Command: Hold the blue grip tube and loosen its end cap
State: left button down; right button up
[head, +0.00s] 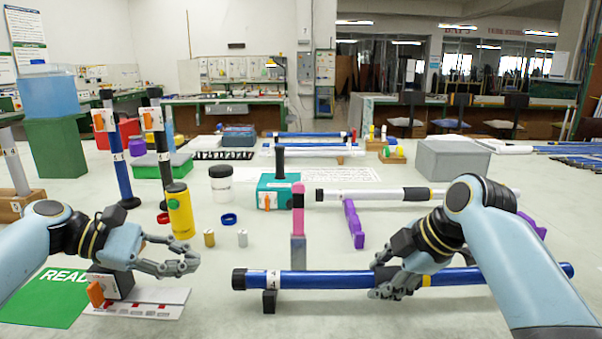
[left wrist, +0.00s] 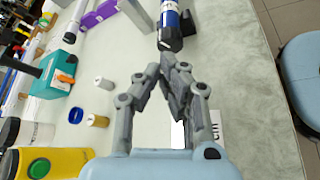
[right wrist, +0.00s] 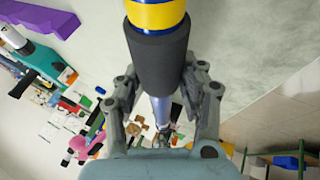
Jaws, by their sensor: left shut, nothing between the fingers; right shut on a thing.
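The blue grip tube (head: 330,280) lies level across the front of the table, with a black end cap (head: 239,279) at its left end and a white label marked 4. My right gripper (head: 385,278) is shut around its dark grip section beside a yellow band; that section fills the right wrist view (right wrist: 158,65). My left gripper (head: 190,258) is shut and empty, left of the cap and apart from it in the head view. In the left wrist view the cap (left wrist: 172,42) sits just beyond my left fingertips (left wrist: 174,62); whether they touch it is unclear there.
A black support (head: 269,301) stands under the tube's left part. A pink-topped grey post (head: 298,225) stands behind it. A yellow bottle (head: 180,210), small cylinders and a blue ring (head: 229,219) stand behind my left gripper. A white card (head: 150,303) lies below it.

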aim_at(251, 275)
pick_arm(q)
jog(key=shift+s+a+f, duration=0.1)
jog(key=shift+s+f, duration=0.35)
jog(key=shift+s, duration=0.2)
jog(key=shift+s+a+f, duration=0.1)
jog(key=shift+s+f, duration=0.35)
jog(key=shift+s, duration=0.15)
jog(key=shift+d, duration=3.55)
jog(key=shift+w+f, duration=0.1)
jog(key=shift+w, duration=0.15)
jog(key=shift+w+r, duration=0.2)
jog(key=shift+r, duration=0.05)
jog(key=shift+w+r, duration=0.25)
jog(key=shift+w, duration=0.05)
jog(key=shift+w+r, duration=0.2)
jog(key=shift+w, duration=0.3)
jog(key=shift+r, duration=0.1)
